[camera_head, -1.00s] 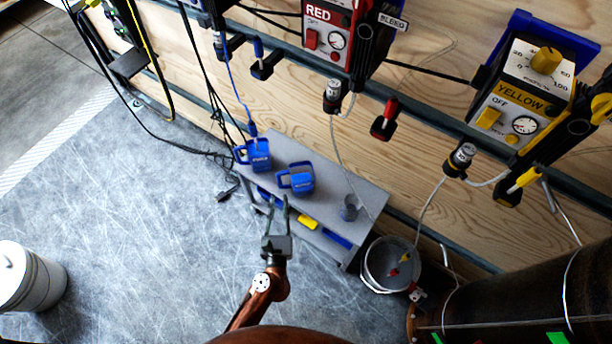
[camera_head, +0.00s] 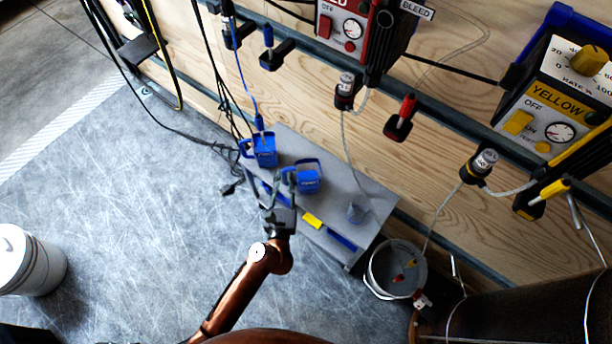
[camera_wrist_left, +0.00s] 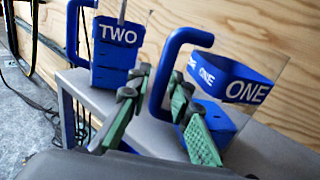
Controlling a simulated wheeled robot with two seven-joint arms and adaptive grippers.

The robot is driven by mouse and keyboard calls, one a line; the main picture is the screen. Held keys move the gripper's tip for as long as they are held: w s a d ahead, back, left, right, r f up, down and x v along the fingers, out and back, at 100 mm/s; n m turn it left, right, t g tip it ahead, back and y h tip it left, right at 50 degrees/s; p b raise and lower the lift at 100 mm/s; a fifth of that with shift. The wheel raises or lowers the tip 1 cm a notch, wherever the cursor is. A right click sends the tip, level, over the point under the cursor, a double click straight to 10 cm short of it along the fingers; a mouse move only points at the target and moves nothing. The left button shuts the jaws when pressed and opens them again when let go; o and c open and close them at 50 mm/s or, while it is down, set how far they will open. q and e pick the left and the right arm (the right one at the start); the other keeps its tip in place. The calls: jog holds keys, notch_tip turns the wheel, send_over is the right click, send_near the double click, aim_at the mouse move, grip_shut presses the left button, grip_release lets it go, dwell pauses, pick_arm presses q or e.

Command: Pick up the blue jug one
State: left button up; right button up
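The blue jug one (camera_head: 309,179) stands upright on the grey bench and reads ONE in the left wrist view (camera_wrist_left: 245,92). Its blue handle faces my left gripper (camera_head: 271,179). In the left wrist view my left gripper (camera_wrist_left: 160,76) is open, with its green-padded fingers spread and the handle showing between them. I cannot tell whether either finger touches the handle or the jug wall. My right gripper is not in view.
The blue jug two (camera_head: 265,150) stands left of jug one, close to my left finger. A white bucket (camera_head: 377,274) stands right of the bench. Panels and hoses hang on the wooden wall.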

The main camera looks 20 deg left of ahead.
pick_arm(q)
grip_shut()
jog(key=shift+r, duration=0.2)
dwell(0.6)
